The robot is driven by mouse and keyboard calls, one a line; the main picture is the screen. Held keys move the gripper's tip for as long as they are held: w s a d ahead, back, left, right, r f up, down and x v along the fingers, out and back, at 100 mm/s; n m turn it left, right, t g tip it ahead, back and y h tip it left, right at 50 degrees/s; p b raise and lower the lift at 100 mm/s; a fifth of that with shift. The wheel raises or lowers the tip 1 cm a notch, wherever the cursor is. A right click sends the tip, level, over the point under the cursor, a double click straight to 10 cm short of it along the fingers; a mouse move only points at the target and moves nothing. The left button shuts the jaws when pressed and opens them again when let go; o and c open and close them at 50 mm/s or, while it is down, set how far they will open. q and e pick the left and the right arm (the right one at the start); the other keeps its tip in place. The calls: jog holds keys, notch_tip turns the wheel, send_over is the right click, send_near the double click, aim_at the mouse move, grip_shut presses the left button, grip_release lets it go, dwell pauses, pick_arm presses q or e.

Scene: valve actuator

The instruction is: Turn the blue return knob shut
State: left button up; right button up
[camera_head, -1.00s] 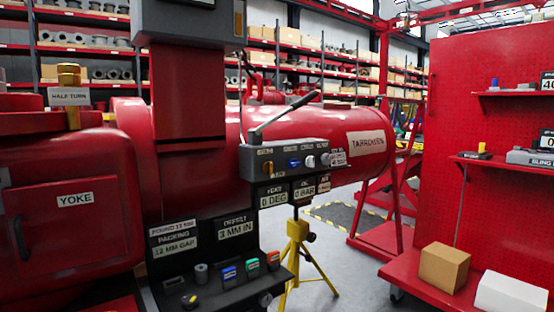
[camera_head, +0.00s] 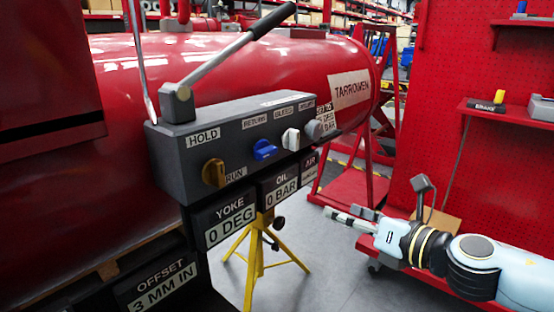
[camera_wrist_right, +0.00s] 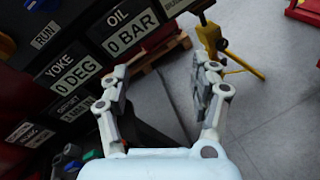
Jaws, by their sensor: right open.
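The blue return knob (camera_head: 264,150) sits on the front of the grey control box (camera_head: 180,150), under the RETURN label, between the brass hold/run knob (camera_head: 214,172) and the white bleed knob (camera_head: 290,139). Its handle lies roughly level across the panel. My right gripper (camera_head: 345,214) is open and empty, to the right of and below the box, apart from the knob. In the right wrist view its two fingers (camera_wrist_right: 163,72) stand wide apart with nothing between them. My left gripper is out of view.
Below the box hang the YOKE 0 DEG (camera_head: 231,222) and OIL 0 BAR (camera_head: 281,190) displays. A lever (camera_head: 225,55) rises from the box top. A yellow tripod (camera_head: 258,250) stands underneath. A red pegboard bench (camera_head: 480,60) is at right. Space between gripper and box looks free.

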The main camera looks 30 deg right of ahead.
aim_at(270, 152)
jog(key=a+r+n+t+y, duration=0.1)
jog(key=a+r+n+y, duration=0.1)
jog(key=a+r+n, duration=0.3)
jog(key=a+r+n+y, duration=0.2)
jog(key=r+n, duration=0.1)
jog(key=r, duration=0.4)
jog(key=p+x, duration=0.1)
jog(key=x, duration=0.2)
jog(key=p+x, duration=0.1)
jog(key=x, duration=0.2)
jog(key=p+x, duration=0.2)
jog(key=shift+w+a+r, duration=0.1)
jog(key=shift+w+a, duration=0.2)
jog(key=shift+a, duration=0.1)
jog(key=shift+w+a, duration=0.25)
jog(key=shift+w, duration=0.3)
jog(key=c, duration=1.2)
jog(key=shift+o, duration=0.2)
